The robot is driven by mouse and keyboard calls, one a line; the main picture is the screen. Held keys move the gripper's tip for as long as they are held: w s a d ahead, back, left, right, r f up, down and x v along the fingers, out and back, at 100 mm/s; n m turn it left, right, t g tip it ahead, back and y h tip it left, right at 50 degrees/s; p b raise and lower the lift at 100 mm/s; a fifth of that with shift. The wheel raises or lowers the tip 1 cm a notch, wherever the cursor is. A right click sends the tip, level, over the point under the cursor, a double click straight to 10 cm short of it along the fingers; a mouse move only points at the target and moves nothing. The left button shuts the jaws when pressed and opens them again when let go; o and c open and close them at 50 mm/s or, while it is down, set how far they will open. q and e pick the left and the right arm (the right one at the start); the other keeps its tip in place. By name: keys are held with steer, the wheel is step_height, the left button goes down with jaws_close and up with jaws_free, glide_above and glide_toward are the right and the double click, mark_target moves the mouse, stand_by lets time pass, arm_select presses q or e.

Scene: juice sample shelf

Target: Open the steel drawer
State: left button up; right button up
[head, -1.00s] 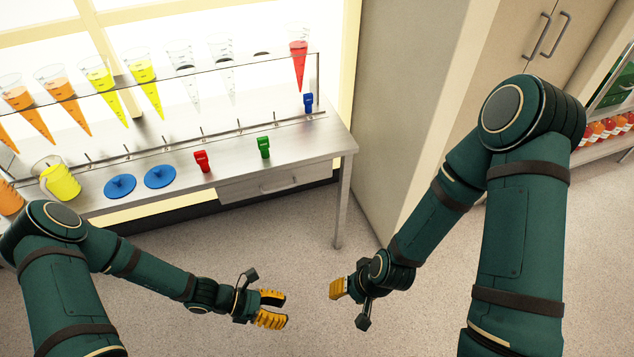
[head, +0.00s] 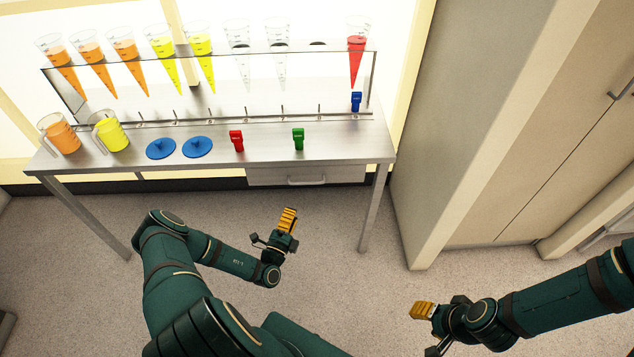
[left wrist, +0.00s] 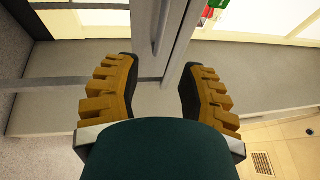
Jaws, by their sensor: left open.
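The steel drawer (head: 263,177) is under the right part of the steel table's top and looks shut. Its bar handle (head: 306,181) is on the front face. In the left wrist view the handle (left wrist: 161,32) shows beyond and between the fingers. My left gripper (head: 288,218) is in front of and below the drawer, pointing toward it, apart from the handle. In the left wrist view my left gripper (left wrist: 158,78) has its yellow fingers spread with nothing between them. My right gripper (head: 423,311) is low at the right, away from the table; its finger gap is hidden.
The table (head: 340,150) carries a yellow jug (head: 112,133), an orange jug (head: 62,136), blue discs (head: 197,147), a red item (head: 236,141) and a green item (head: 298,139). Cones hang in a rack above. A table leg (head: 374,210) and a cabinet (head: 480,130) stand right. Floor below is clear.

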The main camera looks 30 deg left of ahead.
mark_target(305, 183)
arm_select(q)
steer(key=b+x, duration=0.2)
steer(key=x, duration=1.1)
steer(key=shift+o, duration=0.2)
jaws_close()
